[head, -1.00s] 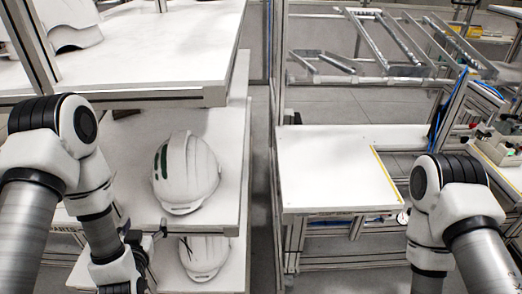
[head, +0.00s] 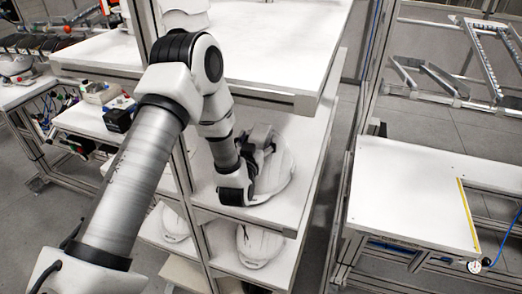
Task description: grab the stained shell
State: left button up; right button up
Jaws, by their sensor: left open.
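A white helmet shell (head: 279,176) sits on the middle shelf (head: 308,130) of the rack. The dark green marks on its left side, visible a second ago, are now hidden behind my left arm. My left gripper (head: 264,148) is open at the left side of this shell and covers part of it. I cannot tell whether the fingers touch it. My right gripper is out of view.
Another white shell (head: 258,247) with dark lines and a further shell (head: 174,224) are on the lower shelf. Part of one (head: 184,14) shows on the top shelf. Rack posts and shelf edges surround my left arm. A white table (head: 410,190) stands clear at right.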

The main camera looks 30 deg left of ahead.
pick_arm(q)
jog(key=shift+a, duration=0.1)
grip_shut()
